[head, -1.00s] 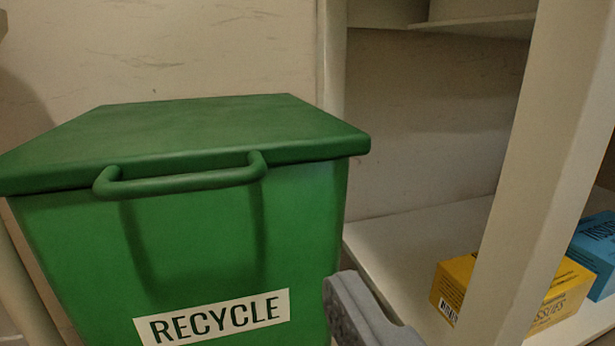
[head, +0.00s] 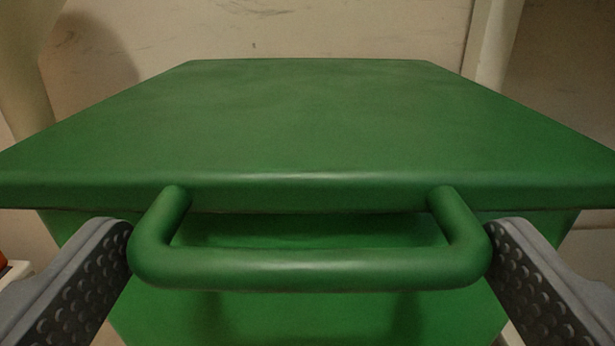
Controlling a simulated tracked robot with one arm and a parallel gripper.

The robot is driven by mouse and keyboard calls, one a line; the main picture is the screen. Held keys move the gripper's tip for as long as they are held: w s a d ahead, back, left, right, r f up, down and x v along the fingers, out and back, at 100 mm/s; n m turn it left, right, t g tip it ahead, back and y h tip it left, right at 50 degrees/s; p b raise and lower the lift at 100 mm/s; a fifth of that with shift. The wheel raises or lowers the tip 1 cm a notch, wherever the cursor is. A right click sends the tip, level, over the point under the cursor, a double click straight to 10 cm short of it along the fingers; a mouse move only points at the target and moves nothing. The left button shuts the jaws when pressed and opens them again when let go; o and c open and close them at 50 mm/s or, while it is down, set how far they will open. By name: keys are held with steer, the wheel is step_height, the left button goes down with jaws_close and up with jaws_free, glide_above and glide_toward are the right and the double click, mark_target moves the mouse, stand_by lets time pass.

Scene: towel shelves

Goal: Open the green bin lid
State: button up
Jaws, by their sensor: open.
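The green bin (head: 300,318) stands straight ahead with its flat green lid (head: 310,120) shut. A green bar handle (head: 310,270) sticks out from the lid's front edge toward me. My gripper (head: 308,240) is open, with one grey studded finger at each end of the handle. The handle spans nearly the whole gap between the fingers. I cannot tell whether the fingertips touch its ends. The bin's lower front is out of view.
A pale wall (head: 300,30) stands behind the bin. A light shelf post (head: 497,40) rises behind the bin on the right, and another pale post (head: 25,70) stands on the left.

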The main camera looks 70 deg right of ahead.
steer(key=shift+x, duration=0.85)
